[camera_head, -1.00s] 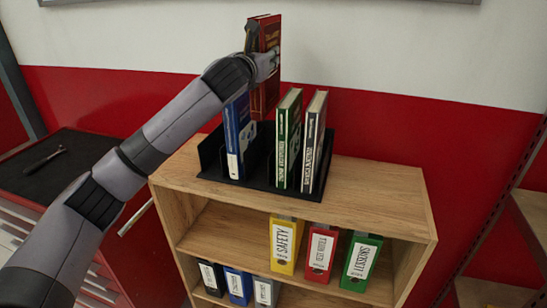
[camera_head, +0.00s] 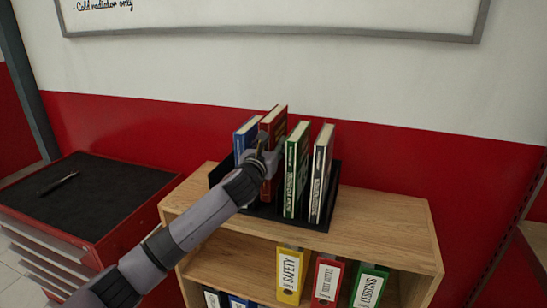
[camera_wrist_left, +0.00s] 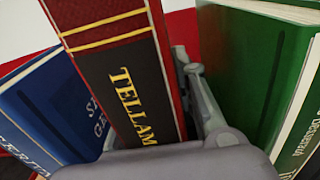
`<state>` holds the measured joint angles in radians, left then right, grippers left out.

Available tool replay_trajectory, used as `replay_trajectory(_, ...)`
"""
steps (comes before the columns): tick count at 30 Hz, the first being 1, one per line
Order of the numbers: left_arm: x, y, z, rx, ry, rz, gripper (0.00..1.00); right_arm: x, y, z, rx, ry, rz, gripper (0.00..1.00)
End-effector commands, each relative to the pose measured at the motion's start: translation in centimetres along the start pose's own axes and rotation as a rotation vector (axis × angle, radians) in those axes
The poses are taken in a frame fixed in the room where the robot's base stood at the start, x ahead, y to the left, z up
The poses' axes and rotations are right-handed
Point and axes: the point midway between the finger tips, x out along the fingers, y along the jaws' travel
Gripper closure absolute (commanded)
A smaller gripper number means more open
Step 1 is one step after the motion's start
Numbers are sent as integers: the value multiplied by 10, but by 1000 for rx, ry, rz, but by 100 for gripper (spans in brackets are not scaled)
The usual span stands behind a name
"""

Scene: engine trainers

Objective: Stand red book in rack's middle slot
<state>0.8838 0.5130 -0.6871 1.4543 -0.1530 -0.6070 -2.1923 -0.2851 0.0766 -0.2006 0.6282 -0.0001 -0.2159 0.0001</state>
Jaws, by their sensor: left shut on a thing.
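The red book (camera_head: 274,122) is upright in my left gripper (camera_head: 266,158), between the blue book (camera_head: 245,136) and the green book (camera_head: 297,168) at the black rack (camera_head: 334,190). My left gripper is shut on its spine side. In the left wrist view the red book (camera_wrist_left: 122,70) fills the middle, with the blue book (camera_wrist_left: 55,115) on its left and the green book (camera_wrist_left: 240,70) on its right. Its top stands a little higher than its neighbours. Its lower end is hidden by my gripper and arm, so I cannot tell whether it touches the rack floor. My right gripper is not seen.
A white and black book (camera_head: 320,175) stands right of the green one. The rack is on a wooden shelf unit (camera_head: 385,225) with yellow, red and green binders below. A red tool cabinet (camera_head: 100,215) stands at left. The shelf top right of the rack is clear.

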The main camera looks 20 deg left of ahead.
Motion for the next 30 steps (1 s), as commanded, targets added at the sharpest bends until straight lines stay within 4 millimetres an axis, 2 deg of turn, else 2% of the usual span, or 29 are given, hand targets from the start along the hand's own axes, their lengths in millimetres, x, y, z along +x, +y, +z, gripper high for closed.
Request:
replay_trajectory(9,0,0,-32,-2,-3,-1,100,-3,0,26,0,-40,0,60)
replay_trajectory(15,0,0,-33,0,-5,-1,100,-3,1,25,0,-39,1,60)
replay_trajectory(16,0,0,-38,0,3,0,72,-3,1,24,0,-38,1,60)
replay_trajectory(24,0,0,-38,0,3,0,54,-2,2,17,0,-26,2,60)
replay_trajectory(30,0,0,-38,0,3,0,54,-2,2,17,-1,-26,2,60)
